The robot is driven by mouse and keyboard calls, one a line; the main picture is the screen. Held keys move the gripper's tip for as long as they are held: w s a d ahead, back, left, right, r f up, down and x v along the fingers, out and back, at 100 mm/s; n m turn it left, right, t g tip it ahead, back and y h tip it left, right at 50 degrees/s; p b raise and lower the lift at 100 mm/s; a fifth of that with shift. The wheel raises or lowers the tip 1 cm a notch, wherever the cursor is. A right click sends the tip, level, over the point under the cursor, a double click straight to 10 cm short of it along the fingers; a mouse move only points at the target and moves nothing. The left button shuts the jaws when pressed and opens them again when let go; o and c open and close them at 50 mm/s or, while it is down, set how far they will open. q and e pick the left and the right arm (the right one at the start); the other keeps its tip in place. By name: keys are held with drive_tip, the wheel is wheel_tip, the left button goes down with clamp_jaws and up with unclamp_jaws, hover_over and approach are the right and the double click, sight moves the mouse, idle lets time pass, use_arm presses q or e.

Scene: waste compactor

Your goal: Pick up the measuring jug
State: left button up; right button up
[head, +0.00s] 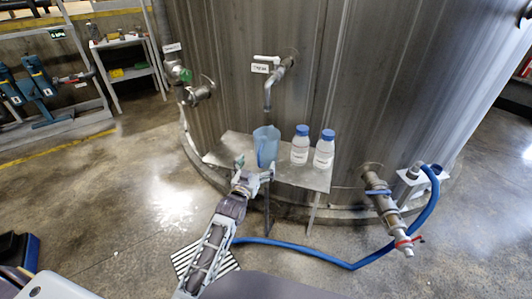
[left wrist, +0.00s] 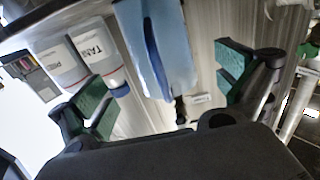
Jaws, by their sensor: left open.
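The measuring jug (head: 266,144) is translucent blue. It stands upright on a small metal shelf (head: 228,150) under a tap, against a large steel tank. My left gripper (head: 254,174) is in front of the jug and just below it in the head view, open. In the left wrist view, the jug (left wrist: 160,45) appears upside down between the two green-padded fingers of my left gripper (left wrist: 168,92), with a darker blue strip, perhaps its handle, facing the camera. The fingers look apart from the jug. My right gripper is not seen.
Two white bottles with blue caps stand right of the jug: a nearer one (head: 324,151) and another (head: 300,147). The tap (head: 272,85) hangs above the jug. A blue hose (head: 345,265) runs over the floor to a valve (head: 385,205) at right.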

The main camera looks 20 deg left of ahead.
sight(265, 152)
use_arm(q)
drive_tip(key=shift+w, duration=1.4)
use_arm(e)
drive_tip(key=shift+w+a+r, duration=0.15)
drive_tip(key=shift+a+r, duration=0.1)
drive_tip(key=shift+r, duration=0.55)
use_arm(q)
drive_tip(key=shift+w, duration=0.1)
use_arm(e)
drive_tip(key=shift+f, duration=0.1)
